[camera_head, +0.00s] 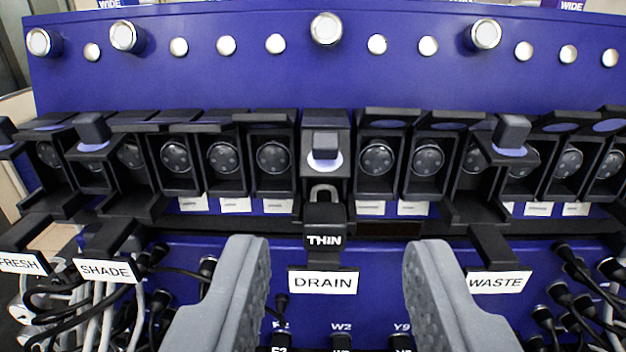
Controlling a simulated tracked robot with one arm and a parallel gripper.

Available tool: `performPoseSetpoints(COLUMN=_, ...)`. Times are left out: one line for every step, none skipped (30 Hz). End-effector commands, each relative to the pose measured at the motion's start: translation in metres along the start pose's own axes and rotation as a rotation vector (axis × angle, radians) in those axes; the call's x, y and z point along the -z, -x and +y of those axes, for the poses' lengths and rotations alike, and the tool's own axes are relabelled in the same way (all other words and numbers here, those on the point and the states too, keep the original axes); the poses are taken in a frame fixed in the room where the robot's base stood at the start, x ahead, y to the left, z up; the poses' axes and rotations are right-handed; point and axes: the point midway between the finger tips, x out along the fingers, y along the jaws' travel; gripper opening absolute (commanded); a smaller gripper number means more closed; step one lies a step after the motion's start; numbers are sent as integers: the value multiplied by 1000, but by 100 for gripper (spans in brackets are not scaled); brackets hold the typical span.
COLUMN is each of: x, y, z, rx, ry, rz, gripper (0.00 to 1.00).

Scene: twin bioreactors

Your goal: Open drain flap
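The white DRAIN label (323,283) is at the centre, on the front of a black unit. Above it is a black block marked THIN (324,240), with a grey metal loop (323,192) just over it. Higher up, a black square knob (325,145) stands on a pale blue base in the centre bay. I cannot tell which part is the drain flap itself, or whether it is open. My gripper (338,245) is open and empty. Its two grey fingers stand to the left and right of the DRAIN label, apart from it.
Black bays with round dark dials (223,157) line both sides. The WASTE label (499,282) is right, the SHADE label (105,270) and FRESH label (22,263) left. Cables (75,300) crowd the lower left, with more at lower right. A blue panel (250,80) stands behind.

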Motion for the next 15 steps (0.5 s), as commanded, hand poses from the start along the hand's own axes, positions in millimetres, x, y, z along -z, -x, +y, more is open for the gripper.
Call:
performPoseSetpoints(x=-6, y=6, z=-1, rx=3, ry=1, rz=11, gripper=36)
performPoseSetpoints(x=-8, y=8, z=-2, rx=4, ry=1, rz=18, gripper=36)
performPoseSetpoints(x=-8, y=10, z=-2, rx=6, ry=2, rz=29, gripper=36)
performPoseSetpoints(x=-8, y=11, z=-2, rx=7, ry=2, rz=35, gripper=36)
performPoseSetpoints(x=-9, y=12, z=-3, rx=8, ry=3, rz=39, gripper=36)
performPoseSetpoints(x=-9, y=12, z=-3, rx=8, ry=3, rz=42, gripper=36)
performPoseSetpoints(x=-10, y=12, z=-3, rx=9, ry=3, rz=43, gripper=36)
performPoseSetpoints(x=-10, y=11, z=-3, rx=9, ry=3, rz=44, gripper=36)
performPoseSetpoints(x=-10, y=9, z=-3, rx=9, ry=3, rz=44, gripper=36)
performPoseSetpoints(x=-9, y=8, z=-3, rx=9, ry=3, rz=43, gripper=36)
performPoseSetpoints(x=-9, y=5, z=-3, rx=9, ry=3, rz=43, gripper=36)
performPoseSetpoints(x=-9, y=1, z=-3, rx=9, ry=3, rz=42, gripper=36)
performPoseSetpoints(x=-9, y=-2, z=-3, rx=9, ry=3, rz=41, gripper=36)
performPoseSetpoints(x=-10, y=-6, z=-3, rx=9, ry=3, rz=40, gripper=36)
performPoseSetpoints(x=-10, y=-11, z=-3, rx=9, ry=3, rz=38, gripper=36)
